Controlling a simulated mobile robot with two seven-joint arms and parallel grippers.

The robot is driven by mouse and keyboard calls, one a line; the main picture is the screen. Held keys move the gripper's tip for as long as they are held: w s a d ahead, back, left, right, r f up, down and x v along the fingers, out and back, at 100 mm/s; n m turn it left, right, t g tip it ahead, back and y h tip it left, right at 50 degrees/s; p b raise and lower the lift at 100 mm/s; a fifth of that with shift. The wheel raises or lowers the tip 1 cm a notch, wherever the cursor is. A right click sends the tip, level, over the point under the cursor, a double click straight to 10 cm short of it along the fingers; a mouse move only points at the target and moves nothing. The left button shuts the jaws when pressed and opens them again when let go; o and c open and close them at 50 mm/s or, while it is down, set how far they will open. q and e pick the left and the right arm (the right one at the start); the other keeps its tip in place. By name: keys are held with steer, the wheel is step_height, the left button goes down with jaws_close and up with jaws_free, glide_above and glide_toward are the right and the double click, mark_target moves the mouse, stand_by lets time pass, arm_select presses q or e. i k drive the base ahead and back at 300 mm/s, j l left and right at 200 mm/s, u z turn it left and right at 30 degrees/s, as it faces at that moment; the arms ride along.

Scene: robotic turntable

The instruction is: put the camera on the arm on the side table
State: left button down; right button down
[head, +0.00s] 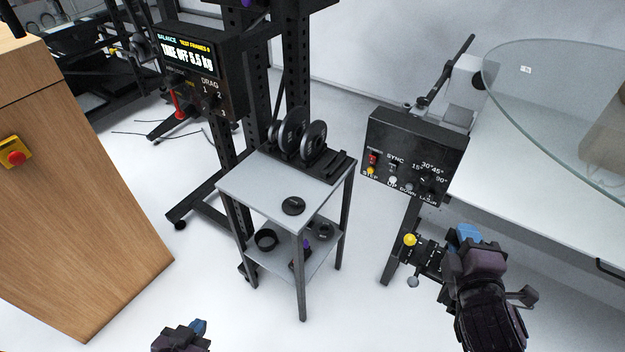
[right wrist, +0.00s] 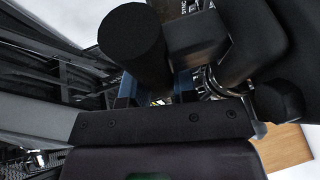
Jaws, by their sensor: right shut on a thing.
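My right gripper (head: 462,238) is at the lower right, beside the control box and right of the side table. Its blue fingers (right wrist: 158,90) are shut on a dark body with a thick black cylinder (right wrist: 135,42), which looks like the camera. In the head view, the dark part at the fingers (head: 430,262) carries a yellow and a grey knob; I cannot tell whether it is attached to anything else. The grey side table (head: 255,186) stands in the middle, apart from the gripper. My left gripper (head: 185,332) is at the bottom edge, partly cut off, its opening unclear.
The table top holds weight discs on a rack (head: 300,140) and a flat black disc (head: 293,206); its front left is clear. Round parts lie on the lower shelf. A control box (head: 415,158) and glass turntable (head: 560,110) are right, a wooden cabinet (head: 80,200) left.

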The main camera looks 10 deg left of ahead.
mark_target(264, 182)
steer(key=i+j, duration=0.15)
steer(key=j, duration=0.3)
steer(key=i+j+z, duration=0.15)
steer(key=j, duration=0.85)
steer(key=i+z, duration=0.05)
